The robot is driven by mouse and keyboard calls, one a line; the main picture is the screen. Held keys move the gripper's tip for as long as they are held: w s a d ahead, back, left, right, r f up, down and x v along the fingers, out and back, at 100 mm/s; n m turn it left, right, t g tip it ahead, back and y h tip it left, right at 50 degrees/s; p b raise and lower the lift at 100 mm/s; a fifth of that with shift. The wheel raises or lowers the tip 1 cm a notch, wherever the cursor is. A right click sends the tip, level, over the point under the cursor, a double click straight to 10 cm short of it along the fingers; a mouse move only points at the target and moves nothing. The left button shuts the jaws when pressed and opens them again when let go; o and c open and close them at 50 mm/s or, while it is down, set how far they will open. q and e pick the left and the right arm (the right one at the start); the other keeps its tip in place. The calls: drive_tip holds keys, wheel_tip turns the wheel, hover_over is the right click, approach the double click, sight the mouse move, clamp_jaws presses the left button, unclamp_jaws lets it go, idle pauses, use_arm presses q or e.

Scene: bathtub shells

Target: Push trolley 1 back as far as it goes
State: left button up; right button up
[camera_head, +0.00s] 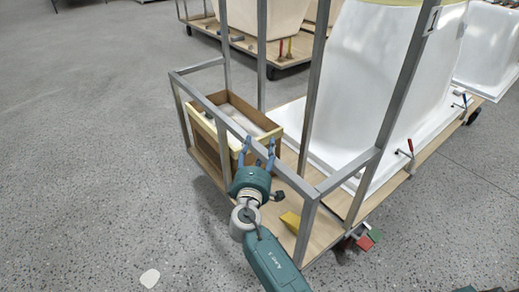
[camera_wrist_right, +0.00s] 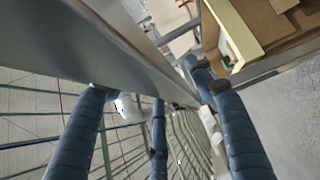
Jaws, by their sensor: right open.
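A trolley with a grey metal frame (camera_head: 312,95) and a wooden deck (camera_head: 325,228) fills the middle of the head view. It carries a white bathtub shell (camera_head: 370,80) standing on end. In the right wrist view the rail (camera_wrist_right: 110,50) crosses the fingers (camera_wrist_right: 160,120) and hides part of one. I cannot tell whether they touch it. My left gripper is not in view.
A wooden box (camera_head: 238,108) and a yellow wedge (camera_head: 291,221) are on the trolley deck. Red and green pedals (camera_head: 366,241) stick out low at its near corner. Another loaded trolley (camera_head: 255,48) stands behind. The grey floor (camera_head: 90,130) at left is mostly clear.

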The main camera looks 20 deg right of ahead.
drive_tip(key=shift+c, duration=0.5)
clamp_jaws()
drive_tip(key=shift+d, duration=0.1)
drive_tip(key=shift+w+d+r, duration=0.15)
drive_tip(key=shift+d, duration=0.4)
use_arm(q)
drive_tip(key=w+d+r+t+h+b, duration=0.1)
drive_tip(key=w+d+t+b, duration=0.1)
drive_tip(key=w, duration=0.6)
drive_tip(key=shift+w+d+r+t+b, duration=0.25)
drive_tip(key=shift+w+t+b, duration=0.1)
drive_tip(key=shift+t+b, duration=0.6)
use_arm(e)
drive_tip(key=w+d, duration=0.4)
drive_tip(key=d, duration=0.7)
drive_tip(key=w+d, duration=0.4)
drive_tip(key=d, duration=0.7)
drive_tip(key=shift+d, duration=0.4)
drive_tip(key=shift+w, duration=0.1)
